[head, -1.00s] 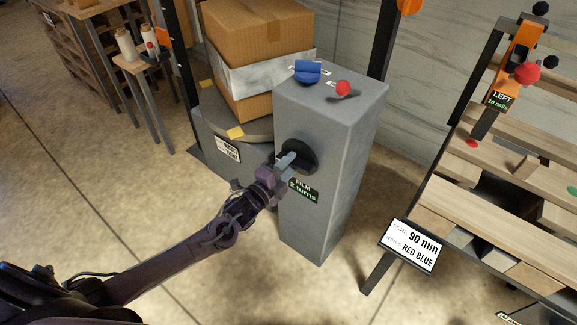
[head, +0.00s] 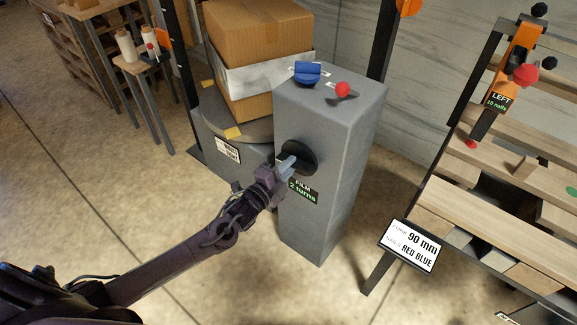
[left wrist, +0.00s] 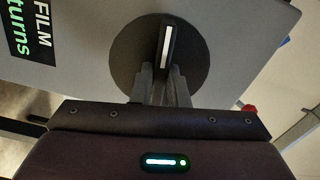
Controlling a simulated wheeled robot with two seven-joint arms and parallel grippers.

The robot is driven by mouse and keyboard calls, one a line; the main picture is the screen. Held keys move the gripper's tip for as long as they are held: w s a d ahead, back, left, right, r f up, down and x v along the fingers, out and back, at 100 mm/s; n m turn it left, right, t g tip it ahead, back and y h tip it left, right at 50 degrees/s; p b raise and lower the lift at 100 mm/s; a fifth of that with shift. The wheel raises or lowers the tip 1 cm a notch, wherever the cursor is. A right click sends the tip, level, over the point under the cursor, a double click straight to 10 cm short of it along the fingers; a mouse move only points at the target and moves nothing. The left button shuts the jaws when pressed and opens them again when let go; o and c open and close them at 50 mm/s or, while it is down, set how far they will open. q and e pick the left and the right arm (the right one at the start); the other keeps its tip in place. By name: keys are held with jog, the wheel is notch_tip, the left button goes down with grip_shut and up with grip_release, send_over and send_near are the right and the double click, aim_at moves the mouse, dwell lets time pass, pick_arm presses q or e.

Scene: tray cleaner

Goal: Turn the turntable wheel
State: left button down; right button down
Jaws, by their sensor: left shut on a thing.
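The turntable wheel is a round black disc (head: 301,156) on the front of a grey pillar (head: 340,130). In the left wrist view the disc (left wrist: 128,62) carries a raised bar handle with a white stripe (left wrist: 166,46). My left gripper (head: 284,164) is at the disc, its fingers (left wrist: 162,84) shut on the lower end of the bar handle. The turntable (head: 240,127) behind the pillar bears stacked boxes (head: 262,30), the middle part wrapped in whitish film. A label reading "FILM 2 turns" (head: 303,190) is below the disc. My right gripper is not in view.
On top of the pillar are a blue knob (head: 307,72) and a red ball knob (head: 343,89). A pallet rack (head: 515,200) with a "90 mm RED BLUE" sign (head: 411,246) stands at right. A small table with bottles (head: 127,46) is at back left. Floor is open in front.

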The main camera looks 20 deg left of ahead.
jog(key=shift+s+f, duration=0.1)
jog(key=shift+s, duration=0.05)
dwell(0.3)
pick_arm(q)
jog(key=shift+n, duration=0.4)
jog(key=shift+f+n+p, duration=0.1)
jog(key=shift+n+p, duration=0.2)
jog(key=shift+n, duration=0.4)
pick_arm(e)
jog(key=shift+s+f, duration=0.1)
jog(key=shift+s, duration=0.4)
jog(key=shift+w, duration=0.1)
